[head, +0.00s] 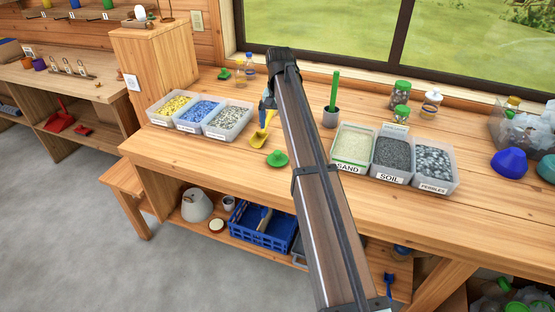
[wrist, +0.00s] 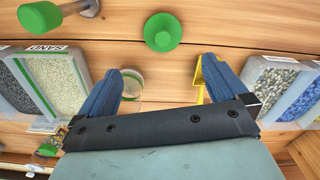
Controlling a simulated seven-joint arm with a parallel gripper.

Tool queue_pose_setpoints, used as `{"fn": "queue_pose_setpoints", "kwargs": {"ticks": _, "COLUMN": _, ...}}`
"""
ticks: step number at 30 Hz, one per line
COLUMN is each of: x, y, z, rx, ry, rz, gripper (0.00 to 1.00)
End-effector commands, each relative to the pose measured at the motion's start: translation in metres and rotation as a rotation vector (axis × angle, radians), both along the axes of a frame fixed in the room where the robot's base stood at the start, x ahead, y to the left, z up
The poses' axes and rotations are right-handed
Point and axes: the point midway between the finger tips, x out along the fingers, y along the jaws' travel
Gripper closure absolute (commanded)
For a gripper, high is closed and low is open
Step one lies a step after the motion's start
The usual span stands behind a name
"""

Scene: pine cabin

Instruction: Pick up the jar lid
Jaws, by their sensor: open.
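A round green jar lid (head: 278,158) lies on the workbench near its front edge, just left of my arm. It also shows in the wrist view (wrist: 163,32), at the top centre, beyond my fingertips. My gripper (wrist: 168,75) is open with its blue fingers apart, and the lid is not between them. In the head view my gripper (head: 267,103) is mostly hidden behind my arm, farther back than the lid. A round, clear-walled jar (wrist: 132,85) shows beside the left finger. A second green lid (head: 224,74) lies at the back of the bench.
A yellow scoop (head: 262,133) lies close by; it shows beside the right finger. Bins of sand (head: 352,146), soil (head: 391,158) and pebbles (head: 434,165) stand right, several more left.

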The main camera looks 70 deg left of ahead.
Motion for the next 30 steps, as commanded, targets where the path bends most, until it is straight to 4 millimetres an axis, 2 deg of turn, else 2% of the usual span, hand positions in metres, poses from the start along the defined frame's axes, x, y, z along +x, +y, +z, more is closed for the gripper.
{"fn": "queue_pose_setpoints", "kwargs": {"ticks": 8, "x": 0.000, "y": 0.000, "z": -0.014, "rx": -0.001, "ry": 0.001, "rz": -0.041, "gripper": 0.00}}
{"fn": "queue_pose_setpoints", "kwargs": {"ticks": 21, "x": 0.000, "y": 0.000, "z": -0.081, "rx": -0.001, "ry": 0.001, "rz": -0.039, "gripper": 0.00}}
{"fn": "queue_pose_setpoints", "kwargs": {"ticks": 30, "x": -0.001, "y": 0.002, "z": -0.097, "rx": 0.000, "ry": 0.000, "rz": -0.038, "gripper": 0.00}}
